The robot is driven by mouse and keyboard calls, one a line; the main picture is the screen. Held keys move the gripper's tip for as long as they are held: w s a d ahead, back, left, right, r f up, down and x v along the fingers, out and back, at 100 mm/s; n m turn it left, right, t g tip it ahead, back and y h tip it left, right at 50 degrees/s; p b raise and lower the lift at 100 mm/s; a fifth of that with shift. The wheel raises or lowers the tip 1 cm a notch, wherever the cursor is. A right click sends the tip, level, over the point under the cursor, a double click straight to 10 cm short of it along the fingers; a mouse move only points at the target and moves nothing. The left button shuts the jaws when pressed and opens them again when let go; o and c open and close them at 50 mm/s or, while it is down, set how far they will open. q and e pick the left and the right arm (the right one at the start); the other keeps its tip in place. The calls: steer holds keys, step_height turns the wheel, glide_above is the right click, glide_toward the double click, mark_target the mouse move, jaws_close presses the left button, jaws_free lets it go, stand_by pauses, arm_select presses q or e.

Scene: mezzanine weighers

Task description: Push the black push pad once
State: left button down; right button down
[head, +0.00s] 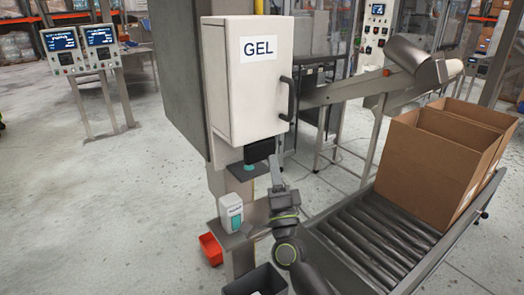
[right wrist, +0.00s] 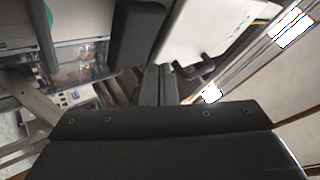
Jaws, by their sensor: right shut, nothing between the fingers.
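The black push pad (head: 259,150) sticks out below the white dispenser cabinet (head: 245,90) marked GEL. In the right wrist view the pad is the dark block (right wrist: 137,33) beside the white cabinet (right wrist: 205,32). My right gripper (head: 274,162) is shut and empty, pointing up just below and to the right of the pad in the head view. Its closed fingers (right wrist: 158,76) show below the pad in the wrist view; whether they touch it I cannot tell. My left gripper is not in view.
A black handle (head: 287,99) stands out from the cabinet's right side. Below, a small white container (head: 231,213) stands on a grey shelf, with a red bin (head: 211,249) lower down. A roller conveyor (head: 375,246) with open cardboard boxes (head: 440,155) lies to the right.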

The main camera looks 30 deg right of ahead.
steer(key=shift+s+d+y, duration=0.15)
steer(key=shift+s+y, duration=0.15)
steer(key=shift+s, duration=1.35)
